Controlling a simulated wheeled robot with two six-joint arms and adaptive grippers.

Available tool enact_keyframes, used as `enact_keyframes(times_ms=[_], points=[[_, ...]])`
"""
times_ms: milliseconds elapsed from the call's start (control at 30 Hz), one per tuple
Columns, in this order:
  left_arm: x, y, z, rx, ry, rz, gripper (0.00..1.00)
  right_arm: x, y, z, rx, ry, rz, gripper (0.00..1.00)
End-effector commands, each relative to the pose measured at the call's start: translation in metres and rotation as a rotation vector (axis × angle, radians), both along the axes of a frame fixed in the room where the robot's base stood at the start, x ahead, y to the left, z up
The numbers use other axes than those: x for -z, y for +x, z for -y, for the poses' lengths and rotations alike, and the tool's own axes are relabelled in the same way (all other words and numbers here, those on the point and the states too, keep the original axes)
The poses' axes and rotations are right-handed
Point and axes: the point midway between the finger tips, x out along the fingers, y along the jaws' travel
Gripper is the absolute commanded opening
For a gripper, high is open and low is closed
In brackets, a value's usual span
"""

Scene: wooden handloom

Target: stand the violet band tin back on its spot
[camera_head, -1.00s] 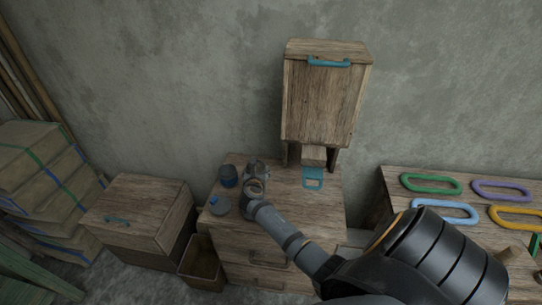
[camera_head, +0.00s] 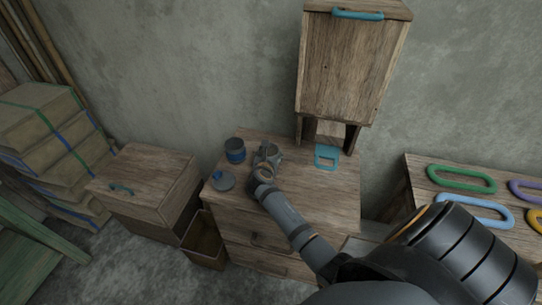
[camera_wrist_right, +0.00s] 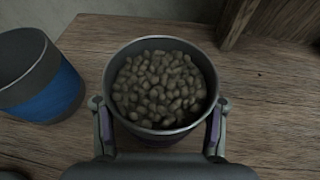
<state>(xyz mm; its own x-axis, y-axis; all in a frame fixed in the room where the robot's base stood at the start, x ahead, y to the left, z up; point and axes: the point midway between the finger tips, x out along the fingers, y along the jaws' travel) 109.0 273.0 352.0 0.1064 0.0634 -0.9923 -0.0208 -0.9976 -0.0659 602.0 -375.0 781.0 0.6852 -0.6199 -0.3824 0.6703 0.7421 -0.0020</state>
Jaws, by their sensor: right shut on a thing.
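The tin (camera_wrist_right: 158,136) stands upright in the right wrist view, open at the top and full of brown bean-like pieces. A little violet shows low on its outer wall. My right gripper (camera_wrist_right: 160,122) is shut on it, one finger on each side. In the head view my right gripper (camera_head: 266,158) is over the left part of the wooden cabinet's top and largely hides the tin. I cannot tell whether the tin's base touches the wood. My left gripper is not in view.
A blue-banded tin (camera_head: 235,151) stands close left of the held tin. A grey lid with a blue knob (camera_head: 223,180) lies in front of it. A teal square frame (camera_head: 326,157) lies to the right, below a raised wooden box (camera_head: 350,70). The cabinet top (camera_head: 310,190) is otherwise clear.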

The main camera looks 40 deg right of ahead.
Motion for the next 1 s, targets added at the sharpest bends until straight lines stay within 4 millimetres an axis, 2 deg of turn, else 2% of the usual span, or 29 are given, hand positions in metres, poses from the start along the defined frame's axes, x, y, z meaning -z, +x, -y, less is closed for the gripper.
enact_keyframes(times_ms=[100,133,300,667,767,1000], points=[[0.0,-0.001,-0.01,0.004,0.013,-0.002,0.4,0.003,0.0,0.0,0.0,0.0,0.0,0.23],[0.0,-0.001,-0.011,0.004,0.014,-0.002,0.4,0.004,0.0,0.0,0.0,0.001,-0.001,0.62],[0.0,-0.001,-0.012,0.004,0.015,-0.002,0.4,0.003,0.0,0.0,0.0,0.0,0.0,0.83],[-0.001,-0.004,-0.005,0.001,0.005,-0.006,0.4,-0.002,0.0,0.0,-0.001,0.0,0.002,0.83],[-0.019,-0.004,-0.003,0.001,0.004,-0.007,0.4,-0.012,-0.01,-0.009,-0.001,0.002,-0.003,0.83],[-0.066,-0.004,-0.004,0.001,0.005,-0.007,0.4,-0.036,-0.051,-0.046,-0.001,0.005,-0.004,0.83]])
